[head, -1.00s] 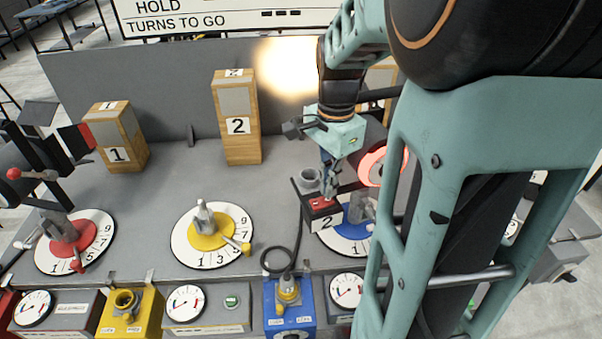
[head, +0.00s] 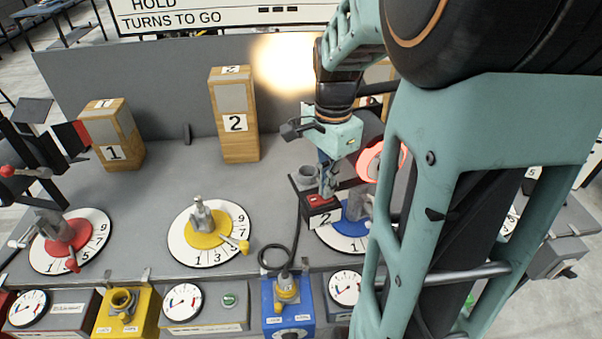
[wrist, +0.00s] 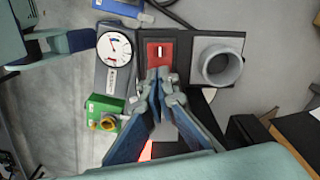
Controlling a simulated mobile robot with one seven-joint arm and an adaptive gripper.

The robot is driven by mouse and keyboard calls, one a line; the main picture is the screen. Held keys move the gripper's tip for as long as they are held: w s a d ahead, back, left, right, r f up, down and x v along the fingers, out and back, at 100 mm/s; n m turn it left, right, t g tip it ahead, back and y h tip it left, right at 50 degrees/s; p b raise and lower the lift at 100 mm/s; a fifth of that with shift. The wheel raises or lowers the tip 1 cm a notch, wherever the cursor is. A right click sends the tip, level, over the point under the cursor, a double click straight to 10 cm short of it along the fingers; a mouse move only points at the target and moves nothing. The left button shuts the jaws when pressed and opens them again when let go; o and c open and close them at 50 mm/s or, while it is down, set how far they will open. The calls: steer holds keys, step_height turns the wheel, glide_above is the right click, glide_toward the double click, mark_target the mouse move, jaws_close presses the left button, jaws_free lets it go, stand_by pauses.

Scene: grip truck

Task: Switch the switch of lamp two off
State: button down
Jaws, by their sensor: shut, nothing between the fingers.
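The red switch (head: 319,200) sits on a dark box (head: 325,218) marked 2, right of the middle in the head view. In the wrist view the red switch (wrist: 160,53) shows a white mark, beside a grey round socket (wrist: 221,65). My gripper (head: 328,190) is shut and empty, pointing down at the switch. In the wrist view its fingertips (wrist: 160,75) are at the switch's near edge; I cannot tell whether they touch it. A bright glow (head: 285,65) shows behind my arm, its source partly hidden.
A red glowing ring (head: 372,162) stands close right of my gripper. Wooden blocks 1 (head: 112,135) and 2 (head: 235,115) stand at the back. The yellow dial (head: 208,230) is to the left. A black cable (head: 275,262) runs in front. Grey table (head: 165,190) is clear between the blocks.

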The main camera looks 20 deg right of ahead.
steer(key=shift+f, duration=0.1)
steer(key=shift+r+p, duration=2.75)
steer(key=shift+r, duration=0.8)
